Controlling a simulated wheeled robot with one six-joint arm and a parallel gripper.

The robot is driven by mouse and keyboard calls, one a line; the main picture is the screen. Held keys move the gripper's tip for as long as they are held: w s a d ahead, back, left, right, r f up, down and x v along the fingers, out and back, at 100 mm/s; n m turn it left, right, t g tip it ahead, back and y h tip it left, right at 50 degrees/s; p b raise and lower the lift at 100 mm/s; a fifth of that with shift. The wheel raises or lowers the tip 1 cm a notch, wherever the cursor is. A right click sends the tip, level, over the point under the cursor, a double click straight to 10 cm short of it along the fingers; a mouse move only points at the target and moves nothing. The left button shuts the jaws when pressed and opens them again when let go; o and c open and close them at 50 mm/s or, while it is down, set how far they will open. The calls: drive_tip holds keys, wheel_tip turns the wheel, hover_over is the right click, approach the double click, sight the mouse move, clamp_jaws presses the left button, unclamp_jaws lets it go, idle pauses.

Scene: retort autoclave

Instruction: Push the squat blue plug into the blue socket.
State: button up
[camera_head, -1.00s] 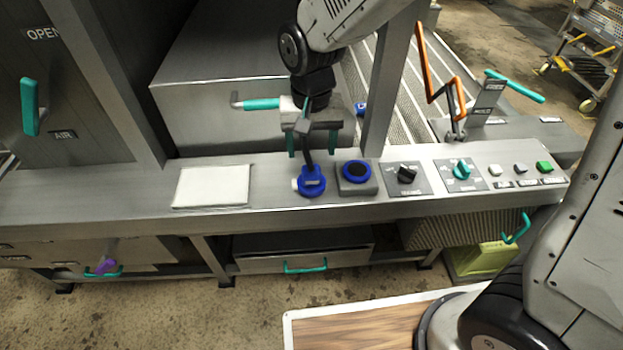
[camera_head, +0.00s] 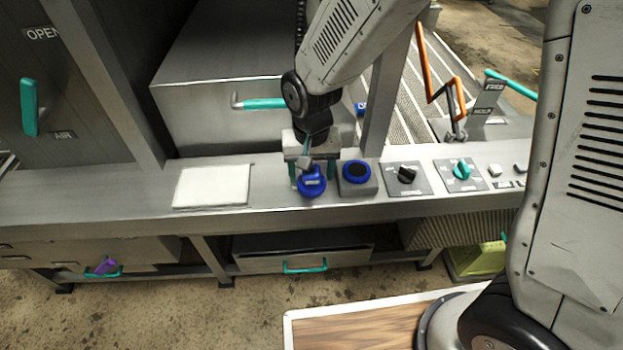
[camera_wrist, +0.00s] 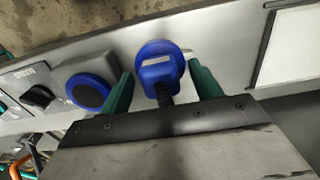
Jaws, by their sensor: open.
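The squat blue plug (camera_head: 312,184) rests on the steel ledge, with a pale label on its body. A dark cable end shows behind it in the wrist view, where the plug (camera_wrist: 158,66) lies between the two green fingers. My gripper (camera_head: 308,178) is lowered over the plug with its fingers apart, one on each side. In the wrist view a gap shows between the plug and each finger of my gripper (camera_wrist: 163,82). The blue socket (camera_head: 356,172), round with a dark centre on a grey block, stands just right of the plug. It also shows in the wrist view (camera_wrist: 88,91).
A white pad (camera_head: 212,187) lies on the ledge to the left. Right of the socket are a black knob (camera_head: 406,175), a teal knob (camera_head: 461,171) and pale buttons. A steel post rises behind the socket. A teal-handled drawer (camera_head: 304,266) is below.

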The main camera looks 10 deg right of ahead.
drive_tip(key=shift+f, duration=0.15)
drive_tip(key=c, duration=1)
